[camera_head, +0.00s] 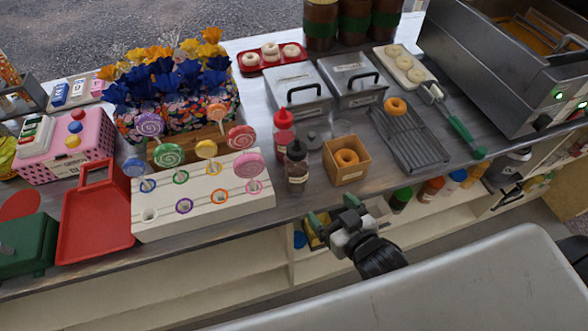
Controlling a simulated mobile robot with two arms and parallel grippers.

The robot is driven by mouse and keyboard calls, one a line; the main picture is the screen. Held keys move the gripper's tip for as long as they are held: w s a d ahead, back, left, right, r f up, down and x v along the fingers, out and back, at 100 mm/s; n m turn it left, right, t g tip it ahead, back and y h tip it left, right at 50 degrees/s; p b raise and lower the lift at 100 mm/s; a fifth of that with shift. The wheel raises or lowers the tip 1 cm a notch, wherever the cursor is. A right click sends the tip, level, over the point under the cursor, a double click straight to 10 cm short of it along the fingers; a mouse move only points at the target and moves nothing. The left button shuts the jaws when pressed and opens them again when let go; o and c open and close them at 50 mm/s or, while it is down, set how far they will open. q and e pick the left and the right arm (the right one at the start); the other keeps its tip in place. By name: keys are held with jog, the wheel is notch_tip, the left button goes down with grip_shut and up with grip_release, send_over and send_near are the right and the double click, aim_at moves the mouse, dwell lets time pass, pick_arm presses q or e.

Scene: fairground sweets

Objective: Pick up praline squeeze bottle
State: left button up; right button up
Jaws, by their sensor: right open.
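No label is readable, so I cannot tell for sure which bottle is the praline one. A dark squeeze bottle with a black cap (298,172) stands upright at the counter's front edge. A red squeeze bottle (284,133) stands just behind it. More bottles stand on the shelf below the counter, among them one with a green cap (400,199), an orange one (431,189) and one with a blue cap (454,180). My right gripper (334,213) is open and empty in front of the counter, below and right of the black-capped bottle. My left gripper is out of view.
A box with an orange ring (346,173) stands right of the black-capped bottle. A white lollipop stand (220,201) is on its left. A cooling rack (418,150) and a fryer (480,70) are farther right. A yellow item (314,238) sits on the shelf behind my gripper.

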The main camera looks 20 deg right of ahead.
aim_at(303, 180)
jog(key=w+a+r+t, duration=0.1)
jog(key=w+a+t+y, duration=0.1)
jog(key=w, duration=0.1)
jog(key=w+a+r, duration=0.1)
jog(key=w, duration=0.1)
jog(key=shift+w+a+r+n+t+y+p, duration=0.2)
jog(key=shift+r+n+t+y+p, duration=0.1)
jog(key=shift+r+t+y+p, duration=0.1)
jog(key=shift+f+p+x, duration=0.1)
jog(key=shift+p+x, duration=0.2)
jog(key=shift+x, duration=1)
jog(key=shift+f+p+x, duration=0.15)
jog(key=shift+p+x, duration=0.15)
jog(key=shift+x, duration=1)
jog(key=c, duration=0.8)
